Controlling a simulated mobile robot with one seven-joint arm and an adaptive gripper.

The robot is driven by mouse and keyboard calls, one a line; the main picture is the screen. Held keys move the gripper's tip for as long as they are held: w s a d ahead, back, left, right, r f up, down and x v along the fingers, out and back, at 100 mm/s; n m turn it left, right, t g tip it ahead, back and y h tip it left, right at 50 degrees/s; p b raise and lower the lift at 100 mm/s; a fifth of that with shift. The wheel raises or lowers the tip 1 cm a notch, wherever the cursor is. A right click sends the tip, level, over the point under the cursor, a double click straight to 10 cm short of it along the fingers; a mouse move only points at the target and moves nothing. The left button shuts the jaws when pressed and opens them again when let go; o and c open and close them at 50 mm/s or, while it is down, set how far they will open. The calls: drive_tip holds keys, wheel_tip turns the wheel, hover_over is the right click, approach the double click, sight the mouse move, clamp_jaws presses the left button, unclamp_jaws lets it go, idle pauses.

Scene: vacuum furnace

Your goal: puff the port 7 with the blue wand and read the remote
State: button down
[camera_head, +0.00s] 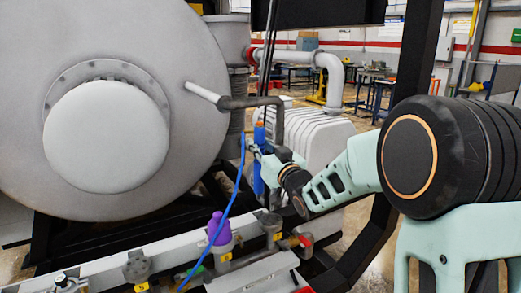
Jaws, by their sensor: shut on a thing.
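My gripper (258,152) is shut on the blue wand (259,181), which stands roughly upright with an orange part at its top. A thin blue hose (236,190) hangs in a curve beside it and runs down to the bottom edge. Ports with small yellow tags line the rail below: one at the left (138,268), one with a purple cap (217,228), and one at the right (271,224). The tag numbers are too small to read, so I cannot tell which is port 7. The wand is above and behind the right port. I cannot make out the remote.
The large grey furnace vessel (150,45) with a round flange fills the left. A bent dark pipe (250,102) passes close above my gripper. A ribbed white pump body (318,132) stands behind it. A dark frame post (415,50) rises at the right. A red-handled valve (303,240) sits on the rail.

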sight(262, 184)
drive_tip(key=shift+f+b, duration=1.75)
drive_tip(key=shift+f, duration=2.8)
drive_tip(key=shift+f+b, duration=1.25)
drive_tip(key=shift+b, duration=0.05)
drive_tip(key=shift+f+b, duration=0.25)
drive_tip(key=shift+b, duration=0.3)
drive_tip(key=c, duration=1.6)
unclamp_jaws()
drive_tip(key=shift+f, duration=0.1)
drive_tip(key=shift+d, duration=0.1)
drive_tip(key=v, duration=1.2)
